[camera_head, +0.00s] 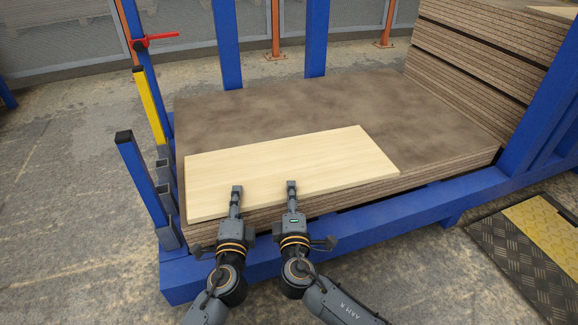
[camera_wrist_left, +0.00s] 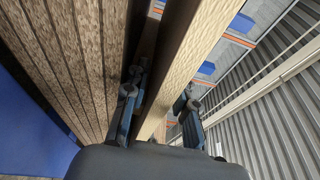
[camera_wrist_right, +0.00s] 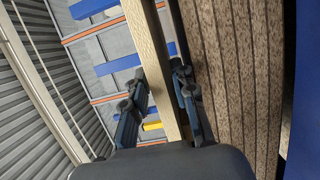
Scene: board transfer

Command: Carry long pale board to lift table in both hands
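The long pale board (camera_head: 290,168) lies flat on top of a brown sheet stack, along its front edge. My left gripper (camera_head: 236,190) and right gripper (camera_head: 291,187) are side by side at the board's front edge, left of its middle, with upper fingers over its top. In the left wrist view the board's edge (camera_wrist_left: 183,70) runs between the left gripper's spread fingers (camera_wrist_left: 158,95). In the right wrist view the board's edge (camera_wrist_right: 150,50) runs between the right gripper's fingers, with narrow gaps showing. Both grippers look open around the edge. The lower fingers are hidden in the head view.
The brown stack (camera_head: 300,105) sits in a blue frame (camera_head: 375,217) with posts at left and back. A taller sheet stack (camera_head: 470,70) stands at the back right. A yellow post (camera_head: 150,105) stands at left. A yellow-edged tread plate (camera_head: 525,245) is at lower right.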

